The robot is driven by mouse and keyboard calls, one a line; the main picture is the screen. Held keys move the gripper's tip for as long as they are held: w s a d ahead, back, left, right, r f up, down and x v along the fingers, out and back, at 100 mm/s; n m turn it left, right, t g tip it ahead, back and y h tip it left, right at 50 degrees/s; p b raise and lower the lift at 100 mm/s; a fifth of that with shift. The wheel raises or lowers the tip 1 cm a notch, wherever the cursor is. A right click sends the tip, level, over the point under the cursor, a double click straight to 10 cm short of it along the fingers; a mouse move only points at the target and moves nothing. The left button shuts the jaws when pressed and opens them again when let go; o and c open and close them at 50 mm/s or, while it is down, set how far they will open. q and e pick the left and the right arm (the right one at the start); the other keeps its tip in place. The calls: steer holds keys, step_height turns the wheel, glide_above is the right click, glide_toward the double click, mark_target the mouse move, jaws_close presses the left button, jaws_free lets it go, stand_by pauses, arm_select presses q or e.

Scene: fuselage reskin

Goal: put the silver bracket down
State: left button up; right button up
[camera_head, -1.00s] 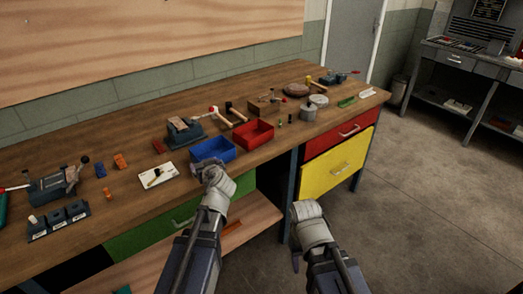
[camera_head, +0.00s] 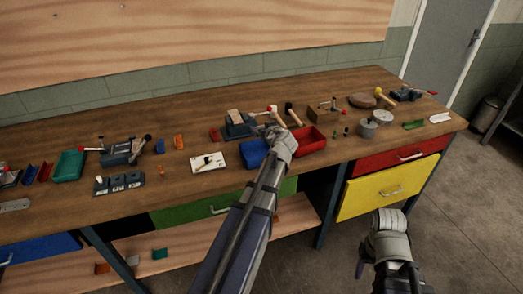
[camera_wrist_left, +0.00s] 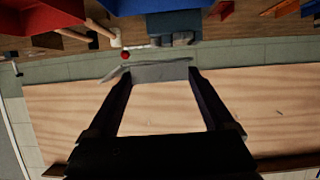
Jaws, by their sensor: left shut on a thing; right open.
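The silver bracket (camera_wrist_left: 150,73) is a flat grey piece between the two dark fingertips of my left gripper (camera_wrist_left: 160,76) in the left wrist view. The gripper is shut on it. In the head view my left gripper (camera_head: 272,134) is over the bench, by the blue bin and the blue vise. I cannot make out the bracket surely there. My right gripper (camera_head: 388,224) is open and low, in front of the bench near the yellow drawer. Its fingers are hard to make out.
The wooden bench (camera_head: 330,92) holds a blue bin (camera_head: 253,154), a red bin (camera_head: 310,143), a blue vise (camera_head: 238,130), a white card (camera_head: 208,162), mallets and small parts. Free bench top lies left of the white card. A panel stands behind the bench.

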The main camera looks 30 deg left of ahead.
arm_select(q)
steer(key=shift+a+r, duration=0.3)
steer(key=shift+a, duration=0.4)
steer(key=b, duration=0.6)
glide_toward(256, 145)
steer(key=w+a+r, duration=0.2)
steer(key=a+r, duration=0.1)
steer(key=shift+w+r, duration=0.15)
steer(key=shift+w, duration=0.25)
steer(key=shift+d+b, duration=0.1)
steer(key=shift+b, duration=0.2)
step_height(256, 145, down, 4)
steer(key=b, duration=0.3)
steer(key=shift+r, duration=0.15)
steer(key=shift+f+b, duration=0.65)
steer(key=shift+b, duration=0.2)
steer(key=o, duration=1.1)
steer(key=shift+r, duration=0.1)
